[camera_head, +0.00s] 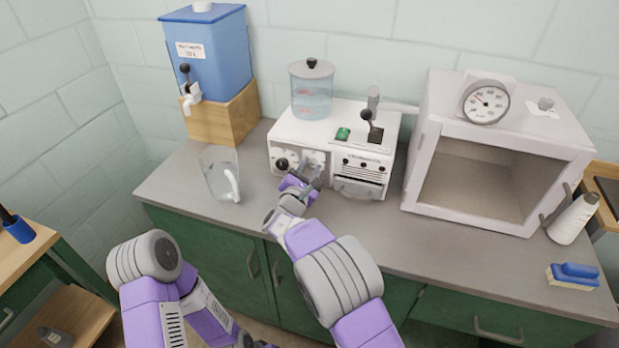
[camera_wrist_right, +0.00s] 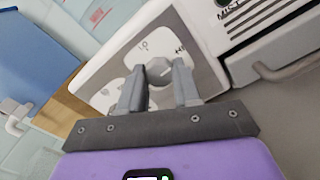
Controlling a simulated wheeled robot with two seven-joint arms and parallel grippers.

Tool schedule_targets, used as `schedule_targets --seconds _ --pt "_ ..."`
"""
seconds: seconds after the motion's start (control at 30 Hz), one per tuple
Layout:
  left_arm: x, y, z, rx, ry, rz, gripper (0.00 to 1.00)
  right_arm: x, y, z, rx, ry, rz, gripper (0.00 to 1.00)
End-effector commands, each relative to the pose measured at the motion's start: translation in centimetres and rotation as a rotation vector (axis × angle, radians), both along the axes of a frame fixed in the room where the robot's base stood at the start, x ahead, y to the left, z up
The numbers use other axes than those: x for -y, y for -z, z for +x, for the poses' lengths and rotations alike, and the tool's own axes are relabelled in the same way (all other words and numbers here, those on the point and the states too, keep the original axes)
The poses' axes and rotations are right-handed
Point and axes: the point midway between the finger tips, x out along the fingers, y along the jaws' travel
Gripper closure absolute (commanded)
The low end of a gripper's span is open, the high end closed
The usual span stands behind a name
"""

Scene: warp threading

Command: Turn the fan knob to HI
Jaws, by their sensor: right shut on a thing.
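A white machine (camera_head: 345,125) stands on the counter with a dial panel (camera_wrist_right: 207,72) on its front left. In the right wrist view, the grey fan knob (camera_wrist_right: 160,71) sits between LO and HI marks; HI is at its upper right. My right gripper (camera_wrist_right: 160,84) is shut on this knob, one finger on each side. I cannot tell for sure where its pointer stands. In the head view, my right gripper (camera_head: 307,180) reaches the panel's lower right and partly hides the knob. My left arm is folded at the lower left; its gripper is out of view.
A black knob (camera_head: 282,163) sits left of my right gripper. A clear pitcher (camera_head: 219,175) stands on the counter to the left, by a blue dispenser (camera_head: 210,55). A white open-fronted box (camera_head: 490,180) with a gauge is on the right. The counter's front strip is clear.

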Motion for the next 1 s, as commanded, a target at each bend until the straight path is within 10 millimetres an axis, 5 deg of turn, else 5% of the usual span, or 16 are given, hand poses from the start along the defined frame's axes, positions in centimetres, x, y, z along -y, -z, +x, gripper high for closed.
schedule_targets --seconds 0.23,0.8,0.83,1.0 --pt "0.0 1.8 0.0 0.000 0.000 0.000 0.41 0.0 0.2 0.0 0.028 0.000 0.090 0.98" --pt "0.0 2.1 0.0 0.000 0.000 0.000 0.41 0.0 0.0 0.0 0.037 0.000 0.121 0.98" --pt "0.0 2.1 0.0 0.000 0.000 0.000 0.41 0.0 0.0 0.0 0.038 0.000 0.120 0.66" --pt "0.0 2.1 0.0 0.000 0.000 0.000 0.41 0.0 0.0 0.0 0.038 -0.001 0.119 0.42"
